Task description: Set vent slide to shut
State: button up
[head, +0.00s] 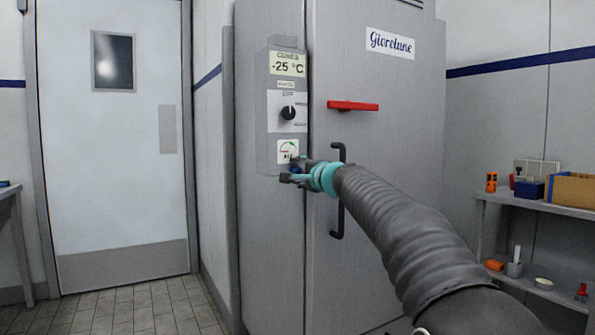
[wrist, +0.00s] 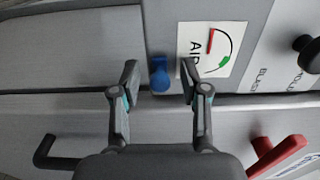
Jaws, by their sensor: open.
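A small blue knob (wrist: 159,74) sticks out of the grey control box beside the AIR label (wrist: 212,50), which carries a curved mark with a red end and a green end. In the head view the label (head: 288,150) is at the bottom of the box, and the knob is mostly hidden behind my fingers. My gripper (head: 289,170) is at the lower part of the box. In the wrist view my gripper (wrist: 160,82) is open, with one finger on each side of the knob and a gap on both sides. Whether the knob is the vent slide's handle is not labelled.
The control box (head: 272,100) also carries a -25 °C display (head: 288,64) and a black dial (head: 288,113). On the grey cabinet door are a red handle (head: 353,105) and a black bar handle (head: 337,222). A shelf (head: 560,207) with small items stands at right.

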grip_shut()
jog(key=shift+w+d, duration=0.45)
jog(key=shift+d, duration=0.25)
jog(key=shift+w+d, duration=0.45)
jog(key=shift+d, duration=0.2)
grip_release()
jog(key=shift+d, duration=0.1)
jog(key=v, duration=1.2)
